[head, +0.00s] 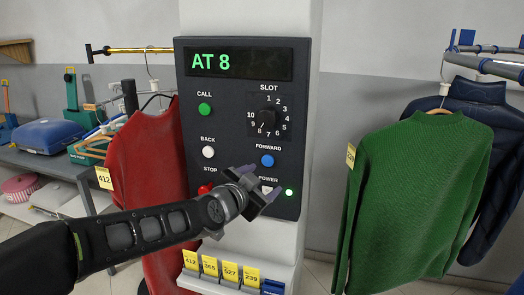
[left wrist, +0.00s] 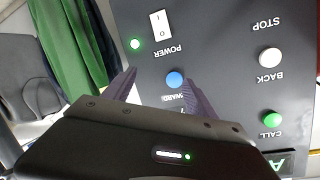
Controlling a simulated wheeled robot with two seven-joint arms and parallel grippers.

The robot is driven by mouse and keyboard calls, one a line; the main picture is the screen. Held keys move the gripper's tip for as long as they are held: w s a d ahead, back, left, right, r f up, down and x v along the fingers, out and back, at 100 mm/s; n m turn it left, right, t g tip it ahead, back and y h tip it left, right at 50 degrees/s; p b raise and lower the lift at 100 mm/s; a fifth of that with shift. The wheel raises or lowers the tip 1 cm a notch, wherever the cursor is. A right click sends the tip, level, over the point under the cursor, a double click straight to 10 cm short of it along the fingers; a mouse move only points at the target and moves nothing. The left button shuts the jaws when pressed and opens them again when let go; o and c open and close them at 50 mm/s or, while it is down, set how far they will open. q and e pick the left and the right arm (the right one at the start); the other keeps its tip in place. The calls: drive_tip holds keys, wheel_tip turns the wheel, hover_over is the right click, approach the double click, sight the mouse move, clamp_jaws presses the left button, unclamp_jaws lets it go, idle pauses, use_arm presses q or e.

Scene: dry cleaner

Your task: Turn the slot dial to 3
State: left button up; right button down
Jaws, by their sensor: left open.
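The slot dial (head: 268,119) is a black knob on the dark control panel (head: 240,143), ringed by numbers 1 to 10. Its white mark points down-left, toward 8, and the green display (head: 211,62) reads "AT 8". My left gripper (head: 262,186) is open and empty, below the dial in front of the power switch, which it partly hides. In the left wrist view, which sees the panel upside down, the blue forward button (left wrist: 175,79) shows between my open fingers (left wrist: 159,80). The dial is not visible there. My right gripper is not in view.
The call (head: 205,109), back (head: 208,152) and stop (head: 205,189) buttons lie left of the dial. The green power light (head: 289,192) is lit. A red sweater (head: 145,160) hangs at left, a green one (head: 405,190) at right. A ticket shelf (head: 232,287) juts out below.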

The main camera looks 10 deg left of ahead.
sight(266, 120)
use_arm(q)
drive_tip(key=s+a+r+m+t, duration=0.2)
drive_tip(key=s+r, duration=0.1)
drive_tip(key=r, duration=1)
drive_tip(key=shift+s+r+t+b, duration=0.15)
drive_tip(key=shift+t+b, duration=0.25)
drive_tip(key=shift+b, duration=0.05)
drive_tip(key=shift+a, duration=0.1)
drive_tip(key=w, duration=0.2)
drive_tip(key=w+d, duration=0.1)
drive_tip(key=w, duration=0.2)
drive_tip(key=w+p, duration=0.1)
drive_tip(key=w, duration=0.1)
drive_tip(key=shift+w+d, duration=0.15)
drive_tip(key=shift+w, duration=0.25)
drive_tip(key=c, duration=1.4)
